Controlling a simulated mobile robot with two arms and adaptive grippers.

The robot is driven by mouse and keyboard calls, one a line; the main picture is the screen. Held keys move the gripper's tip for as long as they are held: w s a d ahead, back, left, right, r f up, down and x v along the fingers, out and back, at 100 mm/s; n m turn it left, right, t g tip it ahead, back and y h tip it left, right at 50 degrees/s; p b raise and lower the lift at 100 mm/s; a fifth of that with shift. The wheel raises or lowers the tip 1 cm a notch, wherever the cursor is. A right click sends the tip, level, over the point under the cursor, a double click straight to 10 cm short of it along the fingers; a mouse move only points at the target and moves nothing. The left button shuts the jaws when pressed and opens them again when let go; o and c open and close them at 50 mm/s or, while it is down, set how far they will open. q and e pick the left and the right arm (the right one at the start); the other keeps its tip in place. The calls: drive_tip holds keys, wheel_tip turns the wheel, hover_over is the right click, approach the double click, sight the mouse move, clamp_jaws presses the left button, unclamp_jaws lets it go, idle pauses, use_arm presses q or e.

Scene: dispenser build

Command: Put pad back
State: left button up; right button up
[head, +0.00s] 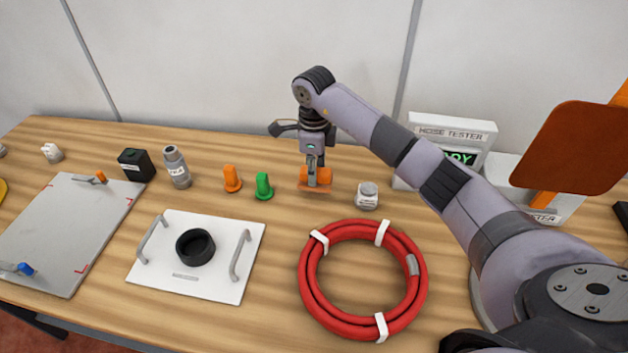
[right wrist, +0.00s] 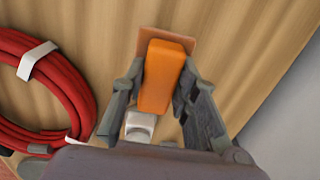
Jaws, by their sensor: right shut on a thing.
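The pad (head: 317,177) is an orange block on a thin, flat orange-brown plate. My right gripper (head: 312,168) points down from above and is shut on its block. In the right wrist view the block (right wrist: 163,78) sits between the two fingers of the right gripper (right wrist: 160,100), with the plate showing beyond it. The pad is at or just above the wooden table; I cannot tell if it touches. My left gripper is in neither view.
A red hose coil (head: 308,278) lies in front.

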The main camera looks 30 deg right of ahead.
wheel_tip(320, 180, down, 4)
drive_tip(key=shift+r, duration=0.2)
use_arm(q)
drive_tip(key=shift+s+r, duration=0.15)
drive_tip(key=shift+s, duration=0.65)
use_arm(e)
drive_tip(key=shift+f, duration=0.2)
drive_tip(key=o, duration=1.1)
drive_tip(key=shift+f, duration=0.1)
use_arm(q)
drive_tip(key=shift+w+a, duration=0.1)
use_arm(e)
drive_tip(key=shift+r, duration=0.25)
wheel_tip(320, 180, up, 12)
drive_tip(key=shift+f+b, duration=0.1)
drive_tip(key=shift+b, duration=0.65)
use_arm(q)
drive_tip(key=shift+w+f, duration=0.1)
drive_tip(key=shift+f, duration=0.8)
